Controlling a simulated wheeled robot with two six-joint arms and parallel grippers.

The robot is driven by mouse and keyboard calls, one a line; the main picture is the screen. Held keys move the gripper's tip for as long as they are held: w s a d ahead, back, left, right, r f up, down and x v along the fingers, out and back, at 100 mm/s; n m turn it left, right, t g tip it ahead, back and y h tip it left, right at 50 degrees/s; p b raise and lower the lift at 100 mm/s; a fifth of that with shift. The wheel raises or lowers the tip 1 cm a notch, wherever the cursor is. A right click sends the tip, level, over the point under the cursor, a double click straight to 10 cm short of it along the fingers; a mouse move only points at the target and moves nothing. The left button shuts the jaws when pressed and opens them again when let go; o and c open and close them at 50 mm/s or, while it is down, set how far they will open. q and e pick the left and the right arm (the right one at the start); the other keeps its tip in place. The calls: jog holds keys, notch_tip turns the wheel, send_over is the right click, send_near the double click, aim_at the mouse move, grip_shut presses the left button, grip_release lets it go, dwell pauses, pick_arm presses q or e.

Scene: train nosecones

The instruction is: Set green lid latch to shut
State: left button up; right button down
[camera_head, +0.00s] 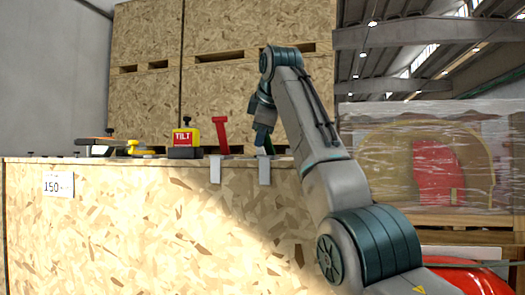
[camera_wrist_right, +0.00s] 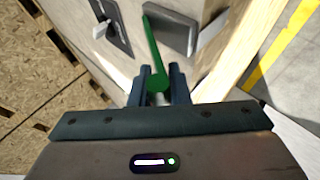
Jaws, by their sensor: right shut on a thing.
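The green lid latch (camera_wrist_right: 152,42) is a slim green lever, seen in the right wrist view running from the crate's edge to between my right gripper's fingers. My right gripper (camera_wrist_right: 161,76) is shut on its near end. In the head view, the right gripper (camera_head: 264,122) reaches down from above to the crate's top edge, and the green latch (camera_head: 261,138) shows only as a small piece by its fingers. The latch stands up at the edge there, partly hidden by the gripper. My left gripper is not in view.
A red lever (camera_head: 220,132) stands on the same crate (camera_head: 150,215) left of the green one. A yellow and red TILT box (camera_head: 184,140) and small tools (camera_head: 100,148) sit farther left. Tall wooden crates (camera_head: 230,100) stand behind; a wrapped load (camera_head: 430,165) is at right.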

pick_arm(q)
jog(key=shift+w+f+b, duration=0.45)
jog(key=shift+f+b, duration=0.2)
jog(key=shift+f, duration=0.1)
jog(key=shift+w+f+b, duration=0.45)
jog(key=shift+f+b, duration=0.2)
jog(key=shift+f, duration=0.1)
pick_arm(e)
jog(key=shift+s+f+t, duration=0.25)
jog(key=shift+f+t, duration=0.2)
jog(key=shift+t, duration=0.25)
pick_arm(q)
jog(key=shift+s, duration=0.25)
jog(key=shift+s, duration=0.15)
pick_arm(e)
jog(key=c, duration=1.4)
grip_release()
jog(key=shift+w+a, duration=0.1)
jog(key=shift+a, duration=0.05)
jog(key=shift+o, duration=0.2)
